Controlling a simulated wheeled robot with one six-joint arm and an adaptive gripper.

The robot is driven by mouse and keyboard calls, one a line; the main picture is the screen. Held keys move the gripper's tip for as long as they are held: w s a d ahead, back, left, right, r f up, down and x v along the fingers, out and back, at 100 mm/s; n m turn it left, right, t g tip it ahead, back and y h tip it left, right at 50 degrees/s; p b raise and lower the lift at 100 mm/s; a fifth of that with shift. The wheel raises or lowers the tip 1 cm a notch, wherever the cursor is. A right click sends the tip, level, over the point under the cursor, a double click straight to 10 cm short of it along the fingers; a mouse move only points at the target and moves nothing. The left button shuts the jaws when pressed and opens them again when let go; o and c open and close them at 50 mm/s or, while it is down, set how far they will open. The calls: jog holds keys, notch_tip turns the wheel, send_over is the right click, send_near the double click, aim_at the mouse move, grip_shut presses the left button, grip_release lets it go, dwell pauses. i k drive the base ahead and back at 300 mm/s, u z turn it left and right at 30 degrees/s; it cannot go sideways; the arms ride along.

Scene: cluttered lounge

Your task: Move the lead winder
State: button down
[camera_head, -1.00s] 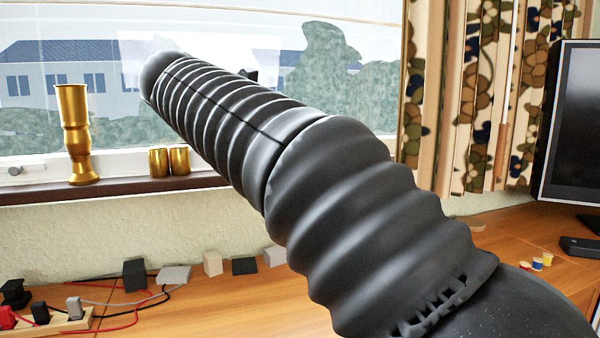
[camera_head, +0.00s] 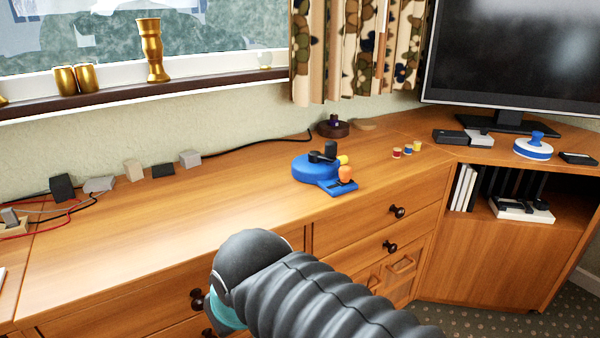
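A blue device with a round drum, black crank-like parts and an orange knob (camera_head: 318,172) sits on the wooden cabinet top, right of the middle; it looks like a winder. A second round device, white and blue with a blue knob (camera_head: 534,147), stands at the far right below the monitor. I cannot tell for sure which one is the lead winder. My dark ribbed arm rises at the bottom centre, in front of the drawers, and nothing is seen held. My gripper's fingers do not show.
The wooden cabinet top (camera_head: 210,205) is bare left of the blue device. Small blocks and red and black cables lie at the left. Several small coloured pieces (camera_head: 408,150) lie right of it. A monitor (camera_head: 515,55) stands at the back right. Gold vases line the sill.

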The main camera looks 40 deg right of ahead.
aim_at(324, 174)
jog(key=u, duration=0.85)
jog(key=k, duration=0.85)
jog(key=z, duration=1.2)
jog(key=i, duration=0.5)
